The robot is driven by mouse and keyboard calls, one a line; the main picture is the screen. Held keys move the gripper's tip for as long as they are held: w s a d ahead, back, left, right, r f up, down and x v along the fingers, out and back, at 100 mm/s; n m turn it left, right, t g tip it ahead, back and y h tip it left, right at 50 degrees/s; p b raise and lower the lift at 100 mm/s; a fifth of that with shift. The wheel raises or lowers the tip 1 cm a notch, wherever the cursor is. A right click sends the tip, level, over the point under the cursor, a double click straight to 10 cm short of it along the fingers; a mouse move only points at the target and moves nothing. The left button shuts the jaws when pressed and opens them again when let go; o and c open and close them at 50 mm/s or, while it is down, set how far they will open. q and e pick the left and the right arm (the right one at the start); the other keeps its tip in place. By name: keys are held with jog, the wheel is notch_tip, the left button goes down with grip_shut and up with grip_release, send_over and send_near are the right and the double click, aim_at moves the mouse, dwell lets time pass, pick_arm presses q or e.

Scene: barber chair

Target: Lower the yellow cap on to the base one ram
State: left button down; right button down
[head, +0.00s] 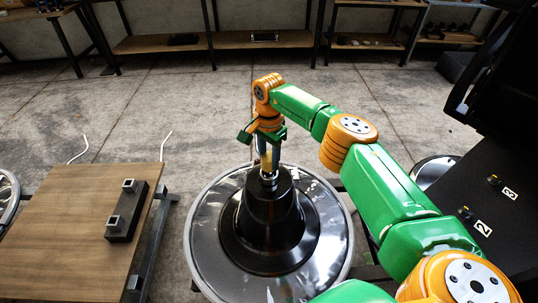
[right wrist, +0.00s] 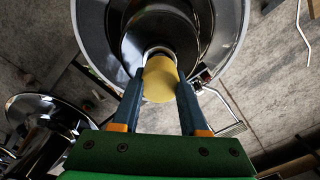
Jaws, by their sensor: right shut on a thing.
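The yellow cap (right wrist: 160,80) is between the two blue-grey fingers of my right gripper (right wrist: 160,85) in the right wrist view. In the head view only a little of the yellow cap (head: 266,160) shows below the green hand of my right gripper (head: 267,162). The gripper is shut on it. The base (head: 268,225) is a wide chrome disc with a black cone, and its ram (head: 269,179) stands at the cone's top. The cap is right over the ram; whether they touch, I cannot tell. My left gripper is not in view.
A black panel (head: 500,222) at the right bears labels 2 and 3 beside small dark and yellow pieces. A wooden table (head: 60,240) at the left carries a black block (head: 126,215) with two square posts. Shelves (head: 265,40) line the back wall. The floor between is open.

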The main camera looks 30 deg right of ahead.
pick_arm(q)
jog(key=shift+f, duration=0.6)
pick_arm(e)
jog(key=shift+f, duration=0.7)
pick_arm(q)
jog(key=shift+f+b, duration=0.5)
jog(key=shift+b, duration=0.2)
pick_arm(e)
jog(key=shift+f, duration=0.55)
jog(key=shift+c, duration=1.8)
grip_release()
notch_tip(320, 180, up, 9)
jog(key=p, duration=0.7)
jog(key=shift+r+p, duration=0.2)
jog(key=shift+p, duration=0.1)
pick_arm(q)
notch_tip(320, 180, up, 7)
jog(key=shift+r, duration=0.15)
pick_arm(e)
jog(key=shift+f, duration=0.15)
